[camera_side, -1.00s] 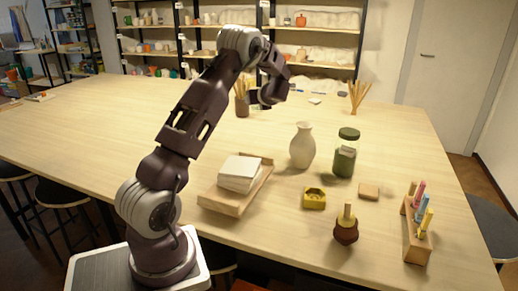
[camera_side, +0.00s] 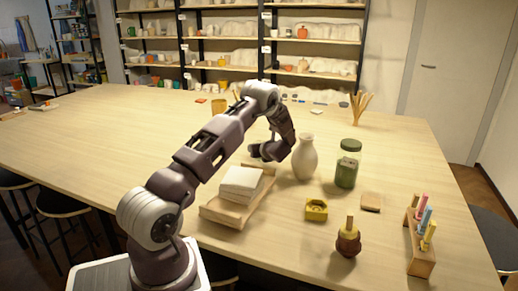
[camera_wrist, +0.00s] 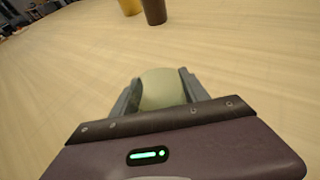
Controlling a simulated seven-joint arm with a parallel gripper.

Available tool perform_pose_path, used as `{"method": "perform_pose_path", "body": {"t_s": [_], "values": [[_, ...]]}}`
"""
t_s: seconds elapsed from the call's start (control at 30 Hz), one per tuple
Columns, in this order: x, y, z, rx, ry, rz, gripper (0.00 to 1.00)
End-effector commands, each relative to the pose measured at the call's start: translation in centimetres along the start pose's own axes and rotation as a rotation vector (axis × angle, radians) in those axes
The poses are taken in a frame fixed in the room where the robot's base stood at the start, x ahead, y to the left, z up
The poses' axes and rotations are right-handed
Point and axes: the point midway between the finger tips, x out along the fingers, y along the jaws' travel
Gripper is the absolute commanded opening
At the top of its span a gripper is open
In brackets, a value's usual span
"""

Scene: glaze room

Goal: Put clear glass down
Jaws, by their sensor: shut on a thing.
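My gripper (camera_side: 259,152) is low over the table, left of the cream vase and behind the tray with white blocks. In the wrist view my gripper (camera_wrist: 160,92) is shut on a pale, greenish, rounded thing (camera_wrist: 162,88), which I take for the clear glass. Its top lies between the two grey fingers. In the side view I cannot make out the held glass against my gripper and the table. Whether its base touches the table cannot be told.
The cream vase (camera_side: 305,160) stands close to the right of my gripper. A green-lidded jar (camera_side: 347,168), a yellow block (camera_side: 316,209) and a wooden tray (camera_side: 222,212) are nearby. A brown pot (camera_wrist: 154,12) stands ahead in the wrist view. The table's left side is clear.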

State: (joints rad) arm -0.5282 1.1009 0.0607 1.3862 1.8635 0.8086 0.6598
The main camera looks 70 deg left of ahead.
Motion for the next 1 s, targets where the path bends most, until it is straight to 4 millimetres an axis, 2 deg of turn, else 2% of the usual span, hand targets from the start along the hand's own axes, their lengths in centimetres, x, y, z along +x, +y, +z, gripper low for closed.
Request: {"method": "perform_pose_path", "body": {"t_s": [0.1, 0.13, 0.23, 0.6, 0.67, 1.0], "values": [[0.1, 0.0, -0.2, 0.0, -0.001, 0.0, 0.03], [0.1, 0.0, -0.2, 0.0, 0.0, 0.0, 0.56], [0.1, 0.0, -0.2, 0.0, 0.0, 0.0, 0.74], [-0.3, 0.0, 0.1, 0.001, 0.001, 0.0, 0.74], [-1.2, -0.1, 0.1, 0.001, 0.001, -0.001, 0.74], [-8.7, -0.1, 0.1, 0.001, 0.0, -0.002, 0.74]]}}
